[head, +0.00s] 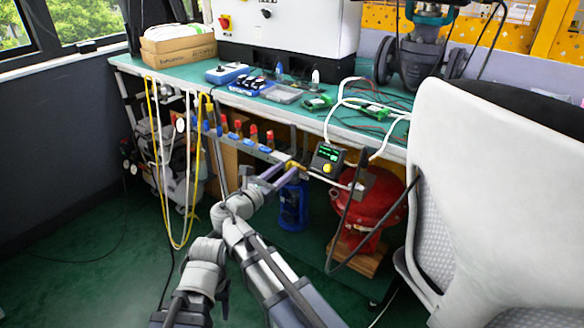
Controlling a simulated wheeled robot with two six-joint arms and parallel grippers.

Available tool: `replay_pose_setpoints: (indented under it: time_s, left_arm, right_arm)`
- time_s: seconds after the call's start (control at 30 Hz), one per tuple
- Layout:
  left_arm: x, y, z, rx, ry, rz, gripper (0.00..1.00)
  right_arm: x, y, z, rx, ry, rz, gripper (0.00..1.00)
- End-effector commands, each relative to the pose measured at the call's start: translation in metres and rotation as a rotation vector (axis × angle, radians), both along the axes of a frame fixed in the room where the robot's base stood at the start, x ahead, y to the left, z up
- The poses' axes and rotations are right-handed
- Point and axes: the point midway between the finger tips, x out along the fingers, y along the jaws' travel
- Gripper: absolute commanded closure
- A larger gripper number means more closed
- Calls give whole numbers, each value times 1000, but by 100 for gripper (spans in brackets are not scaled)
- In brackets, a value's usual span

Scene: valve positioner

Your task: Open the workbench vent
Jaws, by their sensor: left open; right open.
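A manifold rail (245,143) under the front edge of the bench carries several red-topped valves (254,134) and blue fittings. A small yellow-brass fitting (293,165) is at its right end; I cannot tell for certain which part is the vent. My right gripper (287,168) is open, with its two fingers reaching up to this fitting. Whether they touch it is too small to tell. My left arm is folded low at the bottom left, and its gripper (224,298) is dark, partly hidden and away from the manifold.
A positioner box with a green display (327,158) hangs just right of the fitting. A red actuator (368,200) and blue bottle (293,205) stand below. A white chair (480,170) blocks the right. Yellow hoses (160,170) hang at left. Floor at lower left is clear.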

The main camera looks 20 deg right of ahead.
Motion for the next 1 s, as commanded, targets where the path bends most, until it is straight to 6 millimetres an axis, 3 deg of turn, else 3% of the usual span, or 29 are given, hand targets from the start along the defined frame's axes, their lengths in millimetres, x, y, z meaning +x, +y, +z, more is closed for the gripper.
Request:
replay_pose_setpoints:
  time_s: [0.2, 0.57, 1.0]
  left_arm:
    - [0, 0, 0, 0, 0, 0, 50]
    - [0, 0, 0, 0, 0, 0, 50]
    - [0, 0, 0, 0, 0, 0, 50]
  right_arm:
    - [0, 0, 0, 0, 0, 0, 59]
    - [0, 0, 0, 0, 0, 0, 99]
    - [0, 0, 0, 0, 0, 0, 100]
